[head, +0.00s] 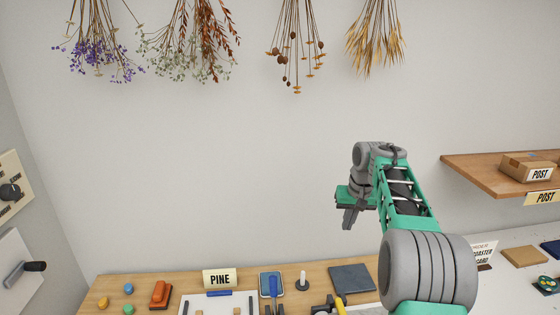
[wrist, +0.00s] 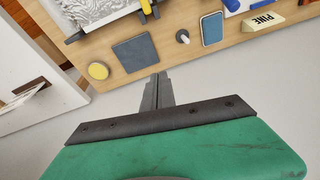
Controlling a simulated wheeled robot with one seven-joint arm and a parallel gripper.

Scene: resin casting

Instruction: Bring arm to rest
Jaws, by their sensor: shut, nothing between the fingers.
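My arm is green and grey and reaches up in front of the blank wall in the head view. My gripper (head: 349,219) hangs in the air above the back of the wooden workbench (head: 110,296), apart from everything. In the wrist view its dark fingers (wrist: 157,80) are together, with nothing between them. Beyond the fingertips lie a dark grey square slab (wrist: 132,53) and a round yellow piece (wrist: 98,71) on the bench, both clear of the fingers.
The bench holds a PINE sign (head: 219,279), a blue-topped tablet-like item (head: 271,284), an orange tool (head: 160,293) and small coloured balls. A wooden shelf (head: 480,175) with a POST box (head: 528,166) juts out at right. Dried flower bunches (head: 296,45) hang above. The wall middle is bare.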

